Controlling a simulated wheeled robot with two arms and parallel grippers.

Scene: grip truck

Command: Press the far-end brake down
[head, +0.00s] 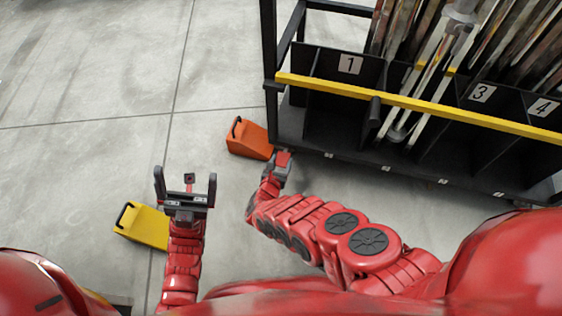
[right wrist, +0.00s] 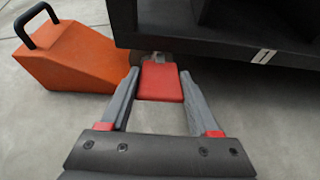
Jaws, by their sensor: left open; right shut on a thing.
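The far-end brake is a small red pedal (right wrist: 160,80) at the lower edge of the dark cart (right wrist: 225,32). In the head view the pedal (head: 283,156) shows at the cart's near left corner. My right gripper (head: 280,164) is at this corner; in the right wrist view its two grey fingers (right wrist: 157,98) lie on either side of the pedal and are shut on it. The pedal looks roughly flat, but I cannot tell its exact tilt. My left gripper (head: 185,178) is open and empty over the floor, left of the right arm.
An orange wheel chock (head: 248,139) with a black handle lies just left of the pedal. A yellow chock (head: 144,226) lies beside my left gripper. The cart has a yellow rail (head: 420,106) and numbered bays holding stands. The floor at left is clear.

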